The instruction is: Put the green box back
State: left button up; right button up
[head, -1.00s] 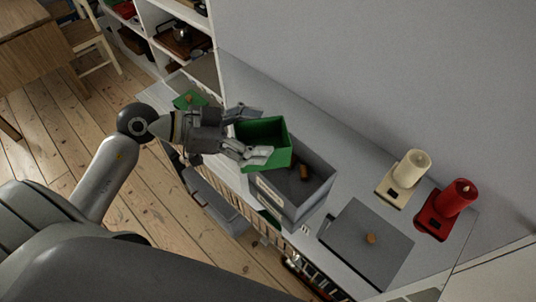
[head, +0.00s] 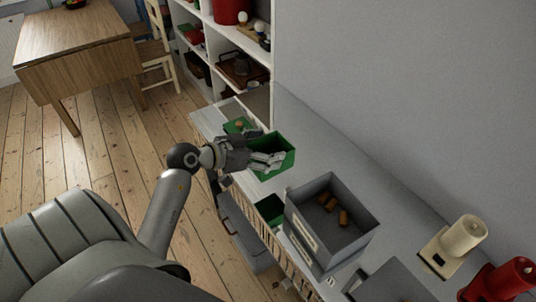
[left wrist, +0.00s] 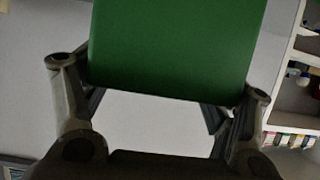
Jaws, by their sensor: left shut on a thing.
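The green box (head: 285,151) is an open-topped box held above the grey cabinet top (head: 325,170). My left gripper (head: 268,155) is shut on its near side; no contents show inside it. In the left wrist view the green box (left wrist: 175,45) fills the top middle and hides the fingertips. A green lid (head: 235,127) with a small knob lies on the cabinet top, just beyond the gripper. A grey box (head: 325,240) stands to the right of the green box with several brown pieces (head: 343,218) inside. My right gripper is not in view.
White shelves (head: 262,70) stand at the back. The wall bounds the right side. The cabinet top between the green box and the wall is clear.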

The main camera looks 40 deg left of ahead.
aim_at(266, 140)
pick_arm(q)
jog(key=w+a, duration=0.1)
jog(key=w+a+f, duration=0.1)
jog(key=w, duration=0.1)
jog(key=w+a+f, duration=0.1)
jog(key=shift+w+a+f, duration=0.15)
jog(key=shift+w+f, duration=0.05)
jog(key=shift+w, duration=0.15)
jog(key=w+a+f, duration=0.1)
jog(key=f, duration=0.1)
jog(key=w+f+b, duration=0.1)
jog(key=f, duration=0.1)
jog(key=w+a+f, duration=0.1)
jog(key=w+f, duration=0.1)
jog(key=shift+a+f+b, duration=0.1)
jog(key=shift+a+b, duration=0.2)
jog(key=shift+a, duration=0.05)
jog(key=shift+f, duration=1.35)
jog(key=shift+d+f, duration=0.1)
jog(key=o, duration=1)
jog(key=shift+f, duration=0.1)
